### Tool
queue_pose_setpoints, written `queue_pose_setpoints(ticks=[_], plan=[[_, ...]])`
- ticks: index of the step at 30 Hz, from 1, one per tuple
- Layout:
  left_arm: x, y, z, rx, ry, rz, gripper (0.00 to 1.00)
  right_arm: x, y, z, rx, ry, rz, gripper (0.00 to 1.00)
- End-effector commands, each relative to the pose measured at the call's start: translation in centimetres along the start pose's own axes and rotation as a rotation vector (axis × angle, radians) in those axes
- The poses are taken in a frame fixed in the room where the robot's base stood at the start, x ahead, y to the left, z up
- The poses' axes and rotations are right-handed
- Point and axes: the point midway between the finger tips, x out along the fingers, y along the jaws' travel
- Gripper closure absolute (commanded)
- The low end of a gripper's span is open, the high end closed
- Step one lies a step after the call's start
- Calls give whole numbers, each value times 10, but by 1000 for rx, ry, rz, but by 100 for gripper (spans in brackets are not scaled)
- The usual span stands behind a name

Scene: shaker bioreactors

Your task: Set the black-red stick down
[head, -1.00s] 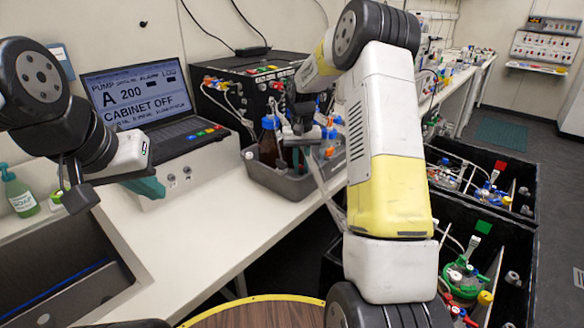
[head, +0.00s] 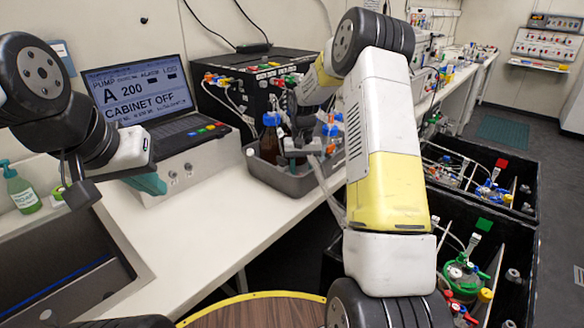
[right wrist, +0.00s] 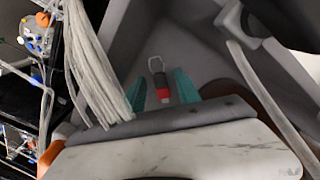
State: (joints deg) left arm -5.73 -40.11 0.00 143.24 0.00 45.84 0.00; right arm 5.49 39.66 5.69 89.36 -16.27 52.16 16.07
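In the head view the stick is hidden, and the right gripper (head: 300,146) is over the grey tray (head: 290,182). My left gripper (head: 148,184) is near the laptop; only one teal finger shows clearly.
A brown bottle (head: 270,138) with a blue cap stands in the tray close to my right gripper. Pale tubes (right wrist: 92,65) run beside the gripper. A laptop (head: 145,100) is left of the tray. The white bench (head: 200,225) in front is clear. Black crates (head: 510,235) stand at right.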

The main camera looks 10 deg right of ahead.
Motion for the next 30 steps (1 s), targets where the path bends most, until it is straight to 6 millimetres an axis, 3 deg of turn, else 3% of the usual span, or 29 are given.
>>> queue_pose_setpoints(ticks=[6, 10, 21, 30], plan=[[0, 0, 0, 0, 0, 0, 100, -1, 0, 0, 0, 0, 0, 60], [0, 0, 0, 0, 0, 0, 100, -13, 0, -1, 0, 3, 0, 60], [0, 0, 0, 0, 0, 0, 100, -88, 0, -1, 0, 4, -1, 60], [0, 0, 0, 0, 0, 0, 100, -124, 0, 1, -2, 4, -1, 60]])
